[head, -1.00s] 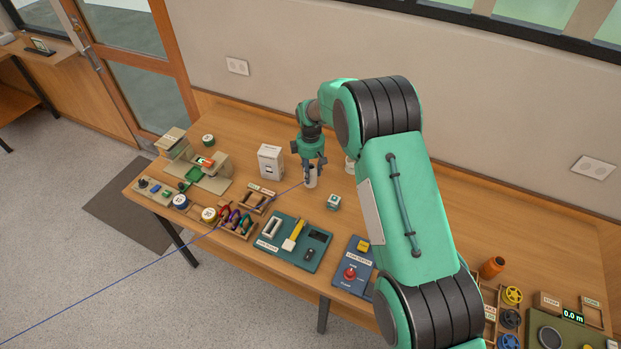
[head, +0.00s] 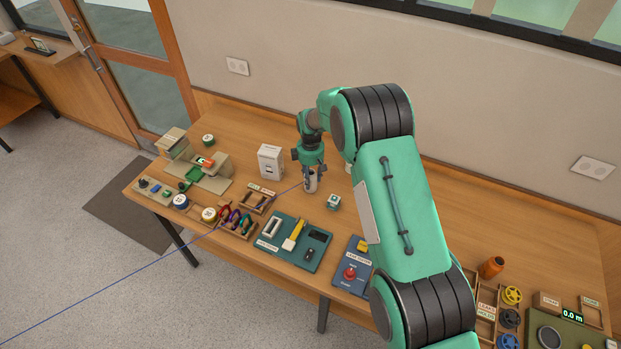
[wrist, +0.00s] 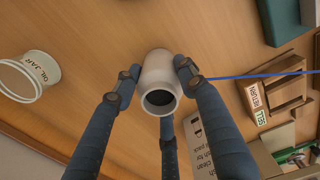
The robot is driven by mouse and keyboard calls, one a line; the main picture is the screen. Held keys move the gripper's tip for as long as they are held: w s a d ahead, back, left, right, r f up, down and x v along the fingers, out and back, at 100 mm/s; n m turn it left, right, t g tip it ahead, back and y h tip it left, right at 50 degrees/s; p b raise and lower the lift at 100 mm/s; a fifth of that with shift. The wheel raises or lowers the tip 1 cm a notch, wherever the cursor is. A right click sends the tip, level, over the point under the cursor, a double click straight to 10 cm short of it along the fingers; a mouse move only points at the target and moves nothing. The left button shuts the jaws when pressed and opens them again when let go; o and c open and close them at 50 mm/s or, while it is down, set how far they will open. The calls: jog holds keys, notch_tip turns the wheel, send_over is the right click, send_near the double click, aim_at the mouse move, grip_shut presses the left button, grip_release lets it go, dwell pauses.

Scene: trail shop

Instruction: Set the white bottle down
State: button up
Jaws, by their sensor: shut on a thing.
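The white bottle (wrist: 157,72) is between the fingers of my gripper (wrist: 160,82) in the wrist view, with its dark open mouth facing the camera. My gripper is shut on it. In the head view, my gripper (head: 310,170) points down over the back middle of the workbench, and the white bottle (head: 311,185) shows below the fingers, roughly upright. Its base is at or very near the tabletop; I cannot tell whether it touches.
A white box (head: 271,161) stands left of the bottle. A small teal-and-white block (head: 334,202) is at its front right. The oil jar (wrist: 28,76) stands nearby. A labelled wooden tray (head: 257,200) and a teal tool board (head: 292,243) lie in front. A blue line crosses the bench.

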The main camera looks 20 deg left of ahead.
jog(key=shift+f, duration=0.15)
jog(key=o, duration=1.3)
jog(key=shift+r, duration=0.2)
jog(key=shift+r, duration=5.95)
